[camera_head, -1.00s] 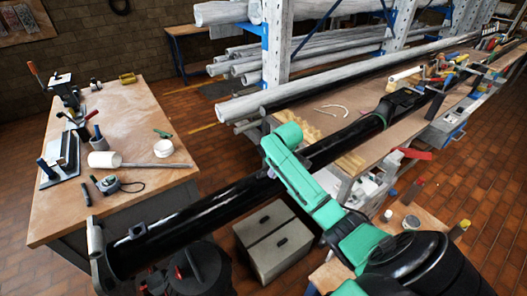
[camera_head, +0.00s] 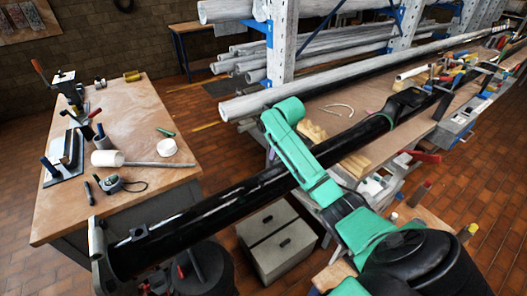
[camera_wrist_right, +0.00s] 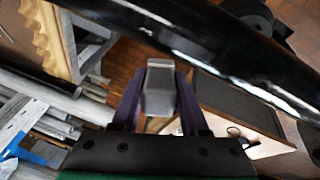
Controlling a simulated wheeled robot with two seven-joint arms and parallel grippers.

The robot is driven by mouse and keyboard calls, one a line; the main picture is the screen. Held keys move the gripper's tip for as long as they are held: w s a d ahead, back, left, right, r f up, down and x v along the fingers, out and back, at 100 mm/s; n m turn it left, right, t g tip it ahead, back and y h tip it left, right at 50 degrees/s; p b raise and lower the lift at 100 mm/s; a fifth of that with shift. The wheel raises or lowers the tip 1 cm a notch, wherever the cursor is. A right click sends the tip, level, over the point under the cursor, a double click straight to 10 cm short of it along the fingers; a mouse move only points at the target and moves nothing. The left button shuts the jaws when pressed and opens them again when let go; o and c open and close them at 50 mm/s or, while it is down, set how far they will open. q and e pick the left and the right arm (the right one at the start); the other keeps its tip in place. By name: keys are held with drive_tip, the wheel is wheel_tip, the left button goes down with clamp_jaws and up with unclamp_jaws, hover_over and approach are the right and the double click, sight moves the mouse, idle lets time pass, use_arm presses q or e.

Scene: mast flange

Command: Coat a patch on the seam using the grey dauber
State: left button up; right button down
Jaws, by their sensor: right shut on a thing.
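The black mast (camera_head: 200,214) runs diagonally from the lower left to the upper right, with a glossy streak along its top. It also crosses the upper right of the right wrist view (camera_wrist_right: 205,45). I cannot make out the seam for certain. My right gripper (camera_wrist_right: 158,92) has purple fingers and is shut on a grey block-shaped piece, which I take for the grey dauber (camera_wrist_right: 159,102). The dauber appears close to the mast, but I cannot tell whether they touch. In the head view my green right arm crosses the mast and hides the jaws. My left gripper is out of view.
A long bench (camera_head: 325,97) and a pipe rack (camera_head: 283,45) stand behind the mast. A grey box (camera_head: 280,250) sits on the floor below.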

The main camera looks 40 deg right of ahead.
drive_tip(key=shift+w+r, duration=0.15)
drive_tip(key=shift+r, duration=0.4)
drive_tip(key=shift+w+r, duration=0.15)
drive_tip(key=shift+r, duration=0.35)
drive_tip(key=shift+s+r, duration=0.2)
drive_tip(key=shift+r, duration=0.3)
drive_tip(key=shift+w+f, duration=0.1)
drive_tip(key=shift+w, duration=0.05)
